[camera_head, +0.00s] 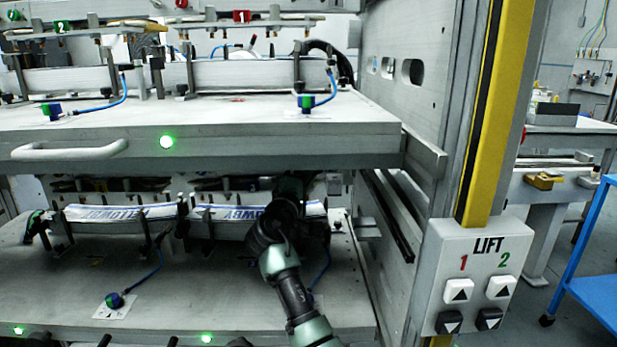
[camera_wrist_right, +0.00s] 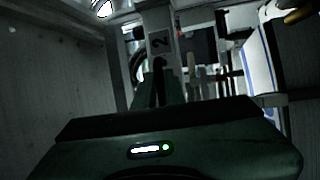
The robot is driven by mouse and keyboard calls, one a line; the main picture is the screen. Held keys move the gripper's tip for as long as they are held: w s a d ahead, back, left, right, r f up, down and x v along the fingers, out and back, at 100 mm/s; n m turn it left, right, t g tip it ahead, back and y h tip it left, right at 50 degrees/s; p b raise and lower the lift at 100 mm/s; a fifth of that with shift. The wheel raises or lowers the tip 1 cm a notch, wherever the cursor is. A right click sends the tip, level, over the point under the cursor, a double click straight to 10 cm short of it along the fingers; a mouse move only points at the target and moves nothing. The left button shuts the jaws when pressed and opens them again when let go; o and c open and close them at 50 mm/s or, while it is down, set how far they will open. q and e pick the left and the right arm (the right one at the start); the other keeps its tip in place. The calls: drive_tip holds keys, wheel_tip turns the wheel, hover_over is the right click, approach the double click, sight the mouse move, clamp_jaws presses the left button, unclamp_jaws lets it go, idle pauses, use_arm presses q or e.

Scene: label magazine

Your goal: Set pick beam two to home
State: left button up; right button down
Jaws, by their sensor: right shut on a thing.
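My right gripper reaches into the lower bay of the magazine, its dark green body (camera_head: 285,205) in front of the right label stack. In the right wrist view the gripper (camera_wrist_right: 160,90) is shut on a grey upright part marked 2 (camera_wrist_right: 160,45); its fingertips are partly in shadow. The contact is hidden in the head view. A green tag marked 2 (camera_head: 61,27) and a red tag marked 1 (camera_head: 241,16) sit on beams above the upper shelf. Dark beams with suction parts (camera_head: 110,185) hang above the lower label stacks. My left gripper is out of view.
Label stacks (camera_head: 120,212) lie on the lower shelf (camera_head: 210,290). The upper shelf (camera_head: 250,118) with its handle is close above my right arm. A grey side wall (camera_head: 410,110) and the LIFT button box (camera_head: 475,280) stand to the right.

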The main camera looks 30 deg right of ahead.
drive_tip(key=c, duration=1.8)
unclamp_jaws()
drive_tip(key=shift+s+a, duration=0.2)
drive_tip(key=shift+s, duration=0.1)
drive_tip(key=o, duration=0.3)
drive_tip(key=shift+w+f, duration=0.1)
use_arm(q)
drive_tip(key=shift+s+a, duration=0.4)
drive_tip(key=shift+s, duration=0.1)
use_arm(e)
drive_tip(key=v, duration=0.7)
drive_tip(key=shift+s+a, duration=0.2)
drive_tip(key=shift+a, duration=0.1)
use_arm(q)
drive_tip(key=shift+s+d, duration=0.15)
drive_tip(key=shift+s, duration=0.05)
use_arm(e)
drive_tip(key=shift+f, duration=0.1)
